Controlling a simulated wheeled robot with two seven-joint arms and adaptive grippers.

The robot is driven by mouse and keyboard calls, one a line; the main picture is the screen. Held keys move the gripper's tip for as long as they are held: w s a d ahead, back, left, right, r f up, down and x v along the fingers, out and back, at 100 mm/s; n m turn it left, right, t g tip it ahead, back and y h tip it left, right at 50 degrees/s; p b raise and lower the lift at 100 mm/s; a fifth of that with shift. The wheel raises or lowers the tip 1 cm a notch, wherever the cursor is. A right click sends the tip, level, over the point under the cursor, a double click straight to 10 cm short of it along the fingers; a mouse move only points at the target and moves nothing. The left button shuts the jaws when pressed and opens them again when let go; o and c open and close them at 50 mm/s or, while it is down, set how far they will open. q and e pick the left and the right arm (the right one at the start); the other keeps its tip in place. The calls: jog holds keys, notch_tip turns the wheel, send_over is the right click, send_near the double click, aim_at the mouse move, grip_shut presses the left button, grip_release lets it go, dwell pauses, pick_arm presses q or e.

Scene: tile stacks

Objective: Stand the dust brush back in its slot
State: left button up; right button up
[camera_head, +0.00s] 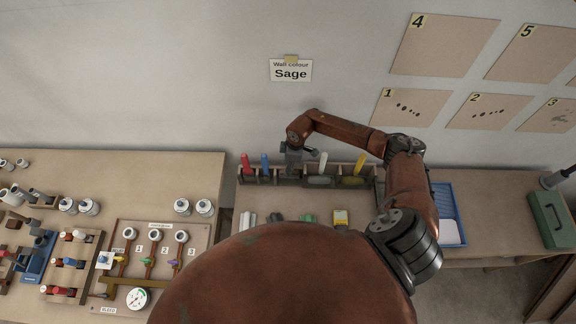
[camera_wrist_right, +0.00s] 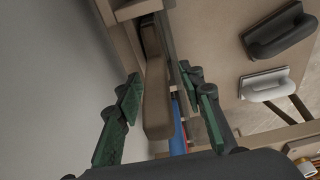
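The slotted rack (camera_head: 310,181) stands along the back of the middle table against the wall. My right gripper (camera_head: 293,160) is over it, between the blue-handled tool (camera_head: 265,163) and the white-handled tool (camera_head: 322,161). In the right wrist view the two green-padded fingers of this gripper (camera_wrist_right: 162,90) are spread apart. A brown wooden handle (camera_wrist_right: 158,100), seemingly the dust brush's, lies between them with gaps on both sides. Its far end reaches into the rack (camera_wrist_right: 124,38); I cannot tell how deep it sits. My left gripper is out of view.
A red-handled tool (camera_head: 245,163) and a yellow-handled tool (camera_head: 359,167) also stand in the rack. Small items, among them a green block (camera_head: 308,218) and a yellow one (camera_head: 341,217), lie in front. A blue tray (camera_head: 447,205) is at the right.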

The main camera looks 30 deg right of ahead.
jog(key=r, duration=0.4)
jog(key=d+r, duration=0.1)
jog(key=r, duration=0.2)
jog(key=s+r, duration=0.1)
jog(key=r, duration=0.3)
jog(key=shift+s+d+r, duration=0.1)
jog(key=shift+d+r, duration=0.15)
jog(key=shift+r, duration=0.1)
